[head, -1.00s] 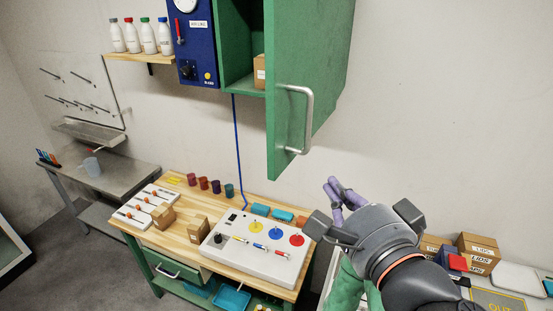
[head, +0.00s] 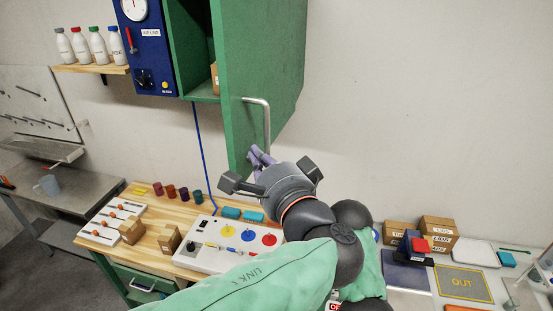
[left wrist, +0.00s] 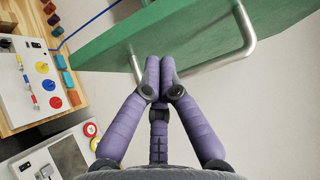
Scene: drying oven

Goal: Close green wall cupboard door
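The green wall cupboard (head: 287,55) hangs at the top of the head view with its green door (head: 237,110) open and its edge towards me. A pale metal bar handle (head: 267,125) is on the door. My left gripper (head: 259,156) is at the handle's lower end, its purple fingers pointing up. In the left wrist view the fingertips (left wrist: 158,75) are drawn together, overlapping the handle (left wrist: 247,32) in the picture. I see no bar clearly held between them, and cannot tell whether they touch the door or handle. The right gripper is not in view.
A blue oven unit (head: 148,45) adjoins the cupboard on its left, beside a shelf (head: 92,69) of bottles. Below are a wooden workbench (head: 148,215) with a control panel (head: 205,258), and boxes (head: 438,232) at right. The wall right of the cupboard is clear.

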